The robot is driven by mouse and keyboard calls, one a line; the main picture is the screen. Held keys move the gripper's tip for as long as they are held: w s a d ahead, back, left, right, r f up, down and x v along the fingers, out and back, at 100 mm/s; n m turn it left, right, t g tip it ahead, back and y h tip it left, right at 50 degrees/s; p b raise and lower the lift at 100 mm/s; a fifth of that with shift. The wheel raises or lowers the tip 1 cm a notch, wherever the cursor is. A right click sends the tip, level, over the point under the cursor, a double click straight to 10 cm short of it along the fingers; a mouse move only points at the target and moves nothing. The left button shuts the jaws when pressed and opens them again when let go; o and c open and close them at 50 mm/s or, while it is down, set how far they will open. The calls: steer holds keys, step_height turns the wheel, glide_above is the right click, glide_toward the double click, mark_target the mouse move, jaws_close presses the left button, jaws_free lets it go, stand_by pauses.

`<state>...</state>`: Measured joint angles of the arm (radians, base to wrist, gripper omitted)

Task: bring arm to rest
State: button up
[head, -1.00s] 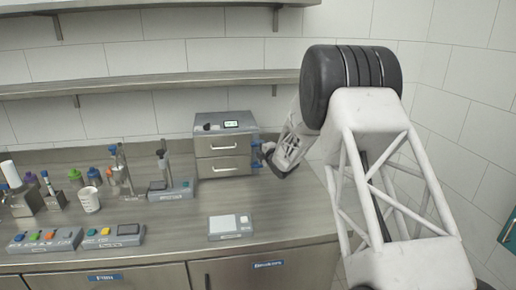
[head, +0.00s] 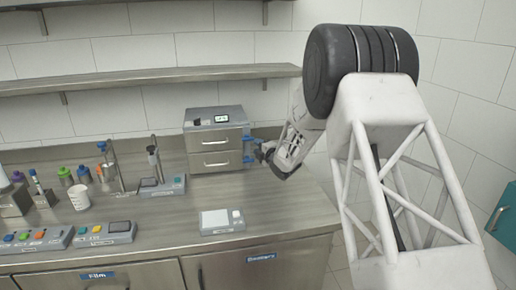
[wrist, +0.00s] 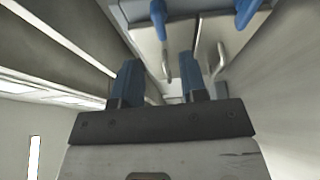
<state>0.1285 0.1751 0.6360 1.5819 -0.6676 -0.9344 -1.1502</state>
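My gripper (head: 252,148) is at the right side of the grey two-drawer cabinet (head: 215,142), with its blue fingers towards the cabinet. In the wrist view my gripper (wrist: 161,78) has its two blue fingers spread apart with nothing held between them. In that view the cabinet's drawer handles show beyond the fingers, and blue parts show at the top edge. I cannot tell whether the fingers touch the cabinet. My white lattice arm with its black joint fills the right of the head view.
The metal counter (head: 290,212) holds a flat scale (head: 221,221), a white cup (head: 79,197), colored-cap bottles (head: 65,176), stands and button panels (head: 107,233). A shelf (head: 150,78) runs along the wall above. A teal box (head: 501,212) is at the far right.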

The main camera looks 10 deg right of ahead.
steer(key=s+r+m+g+h, duration=0.25)
steer(key=s+r+m, duration=0.2)
steer(key=s, duration=0.35)
steer(key=s+d+r+m+g+h, duration=0.1)
steer(key=s+r+m+h, duration=0.3)
steer(key=s, duration=0.5)
steer(key=s+r+m+g+h, duration=0.1)
steer(key=s+r+m+g, duration=0.1)
steer(key=s+r+m, duration=0.45)
steer(key=s+a+f+m+g, duration=0.2)
steer(key=s+m+g, duration=0.2)
steer(key=s, duration=1.7)
steer(key=s+a+f+m+g, duration=0.2)
steer(key=s+m+g, duration=0.1)
steer(key=s, duration=1.8)
steer(key=shift+s+m+g, duration=0.25)
steer(key=shift+m+g, duration=0.15)
steer(key=shift+g, duration=0.35)
steer(key=shift+o, duration=0.4)
